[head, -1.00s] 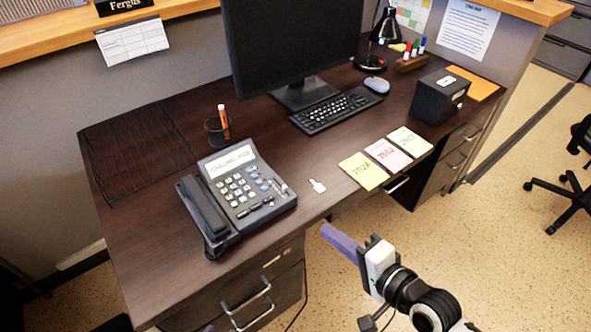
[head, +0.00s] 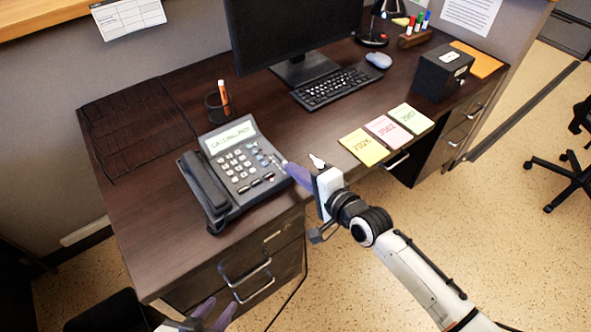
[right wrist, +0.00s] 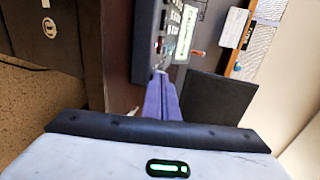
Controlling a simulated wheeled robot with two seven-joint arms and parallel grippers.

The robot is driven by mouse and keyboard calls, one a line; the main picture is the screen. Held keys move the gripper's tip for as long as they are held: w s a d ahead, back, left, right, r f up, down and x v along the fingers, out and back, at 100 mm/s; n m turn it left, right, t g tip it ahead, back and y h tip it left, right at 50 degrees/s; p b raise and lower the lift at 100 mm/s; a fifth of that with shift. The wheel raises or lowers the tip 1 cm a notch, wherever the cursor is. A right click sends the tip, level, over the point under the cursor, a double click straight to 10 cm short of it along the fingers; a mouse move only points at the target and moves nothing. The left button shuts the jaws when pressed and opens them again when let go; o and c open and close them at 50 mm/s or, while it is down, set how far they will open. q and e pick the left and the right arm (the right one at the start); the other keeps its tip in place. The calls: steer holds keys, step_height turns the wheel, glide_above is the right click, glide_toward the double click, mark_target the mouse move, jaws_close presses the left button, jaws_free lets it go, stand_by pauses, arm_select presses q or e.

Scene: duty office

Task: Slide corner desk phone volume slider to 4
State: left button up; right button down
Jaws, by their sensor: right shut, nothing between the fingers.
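The desk phone (head: 236,172) sits at the desk's front left, its handset (head: 203,190) on its left side and its lit screen (head: 230,135) at the top. My right gripper (head: 287,166) is shut and empty, its purple fingertips at the phone's right edge, by the slider area. The right wrist view shows the shut fingers (right wrist: 163,92) close to the phone (right wrist: 180,38). The fingers partly cover the slider, so its setting and any contact cannot be told. My left gripper (head: 214,314) is low in front of the drawers, its fingers apart.
A pen cup (head: 217,106) stands behind the phone. A small white object (head: 317,161) lies right of it, behind my right gripper. Yellow (head: 363,147), pink (head: 388,131) and green (head: 411,118) notes lie along the front edge. Keyboard (head: 335,86) and monitor (head: 297,35) stand farther back.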

steer(key=shift+w+a, duration=0.15)
steer(key=shift+w, duration=0.1)
